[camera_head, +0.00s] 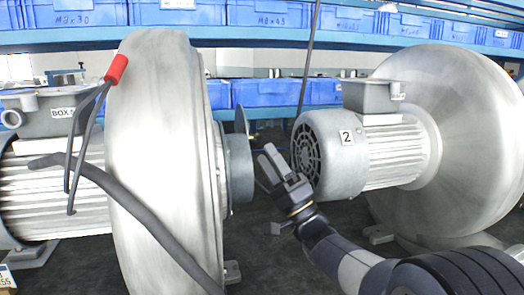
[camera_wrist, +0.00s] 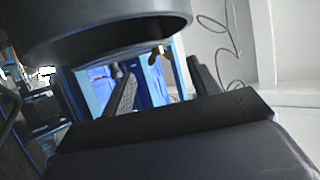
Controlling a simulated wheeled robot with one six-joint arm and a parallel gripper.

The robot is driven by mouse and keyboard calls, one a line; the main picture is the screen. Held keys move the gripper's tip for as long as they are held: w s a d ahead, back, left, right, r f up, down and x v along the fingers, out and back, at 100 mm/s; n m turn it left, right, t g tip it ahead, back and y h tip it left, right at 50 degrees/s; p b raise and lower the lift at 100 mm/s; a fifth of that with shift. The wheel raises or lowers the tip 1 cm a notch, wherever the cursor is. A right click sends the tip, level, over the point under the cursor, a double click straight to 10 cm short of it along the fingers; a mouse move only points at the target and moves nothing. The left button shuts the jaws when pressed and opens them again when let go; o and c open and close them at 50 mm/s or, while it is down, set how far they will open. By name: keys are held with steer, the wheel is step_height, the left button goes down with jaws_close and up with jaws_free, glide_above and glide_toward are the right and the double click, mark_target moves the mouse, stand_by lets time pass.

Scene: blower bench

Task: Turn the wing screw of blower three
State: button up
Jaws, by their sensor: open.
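A large grey blower (camera_head: 160,150) fills the left of the head view; no blower number is readable on it. A short round outlet (camera_head: 240,165) sticks out from its right side, with a thin grey plate-like part (camera_head: 241,121) standing above it. My gripper (camera_head: 268,157) is open just right of this outlet, apparently empty. In the wrist view my gripper (camera_wrist: 160,85) has its two fingers apart below a dark round rim (camera_wrist: 100,28). A small part (camera_wrist: 158,53) shows beyond and between the fingers; I cannot tell whether it is the wing screw.
A second blower, with a motor (camera_head: 330,155) marked 2, stands close on the right. Blue bins (camera_head: 270,93) line the shelves behind. The gap between the blowers is narrow.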

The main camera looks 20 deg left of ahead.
mark_target(255, 139)
steer(key=v, duration=0.7)
steer(key=shift+a, duration=0.1)
steer(key=x, duration=1.1)
steer(key=shift+r+p, duration=0.15)
steer(key=shift+p, duration=0.25)
steer(key=shift+m+h, duration=0.3)
steer(key=shift+f, duration=0.3)
